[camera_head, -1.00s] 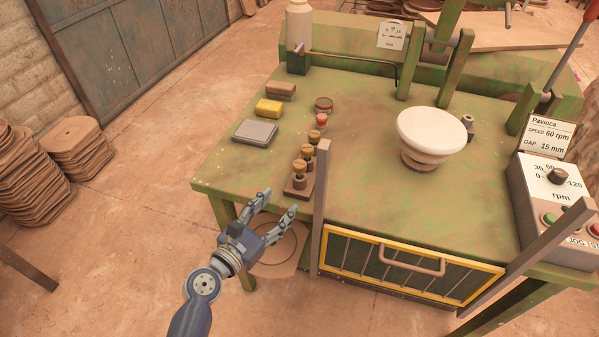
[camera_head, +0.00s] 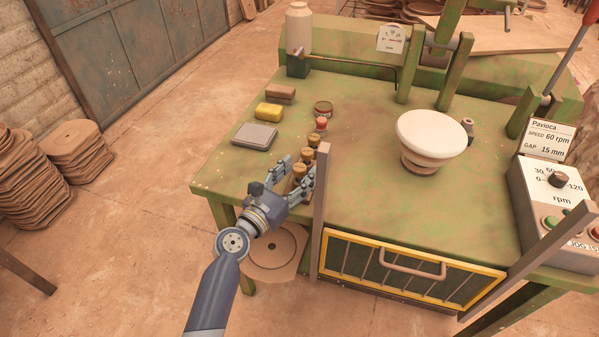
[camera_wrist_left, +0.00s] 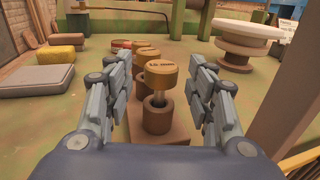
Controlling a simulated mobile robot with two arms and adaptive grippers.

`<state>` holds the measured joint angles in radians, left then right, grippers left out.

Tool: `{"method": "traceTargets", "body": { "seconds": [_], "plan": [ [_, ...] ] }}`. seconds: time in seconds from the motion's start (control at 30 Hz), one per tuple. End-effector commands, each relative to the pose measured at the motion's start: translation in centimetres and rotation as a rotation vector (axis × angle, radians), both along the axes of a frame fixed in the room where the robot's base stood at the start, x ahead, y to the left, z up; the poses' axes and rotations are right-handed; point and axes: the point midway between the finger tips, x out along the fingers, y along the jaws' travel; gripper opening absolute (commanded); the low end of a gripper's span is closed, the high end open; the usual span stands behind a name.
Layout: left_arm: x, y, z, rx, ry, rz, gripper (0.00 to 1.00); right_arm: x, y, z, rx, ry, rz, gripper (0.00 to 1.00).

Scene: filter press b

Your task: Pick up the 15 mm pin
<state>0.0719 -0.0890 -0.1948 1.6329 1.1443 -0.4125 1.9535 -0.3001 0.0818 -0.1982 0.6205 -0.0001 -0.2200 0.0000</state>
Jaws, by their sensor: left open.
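A row of pins with brass-coloured caps stands upright in a small brown wooden rack (camera_wrist_left: 187,130) at the table's front left. The nearest pin (camera_wrist_left: 161,75) has a grey shaft set in a dark round collar. Its cap carries a label too small to read surely, so I cannot tell which pin is the 15 mm one. Other capped pins (camera_head: 314,140) stand behind it. My left gripper (camera_head: 298,168) is open at the near end of the rack. In the left wrist view its fingers (camera_wrist_left: 160,60) stand either side of the nearest pin, apart from it. My right gripper is not shown.
An upright post (camera_head: 320,205) stands close right of the rack. A red-topped item (camera_head: 321,124), a round tin (camera_head: 324,108), a yellow block (camera_head: 269,111) and a grey block (camera_head: 255,135) lie beyond. A white-topped roller piece (camera_head: 431,135) stands mid-table.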

Motion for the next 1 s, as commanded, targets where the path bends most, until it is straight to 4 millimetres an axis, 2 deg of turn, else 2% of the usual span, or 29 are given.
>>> {"method": "traceTargets", "body": {
  "seconds": [0.13,0.37,0.5,0.6,1.0],
  "plan": [
    [0.99,-0.71,0.08,0.0,-0.001,0.0,0.51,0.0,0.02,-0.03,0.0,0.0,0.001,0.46],
    [1.03,-0.74,0.05,0.001,-0.001,0.0,0.51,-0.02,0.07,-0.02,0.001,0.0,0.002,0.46],
    [1.02,-0.73,0.04,0.001,-0.001,0.0,0.19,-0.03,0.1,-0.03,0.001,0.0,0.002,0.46],
    [1.02,-0.72,0.04,0.001,-0.001,0.0,0.0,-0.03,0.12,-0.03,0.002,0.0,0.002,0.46],
    [1.02,-0.74,0.57,0.0,-0.002,0.0,0.0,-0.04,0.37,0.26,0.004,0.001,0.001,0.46]
  ]
}}
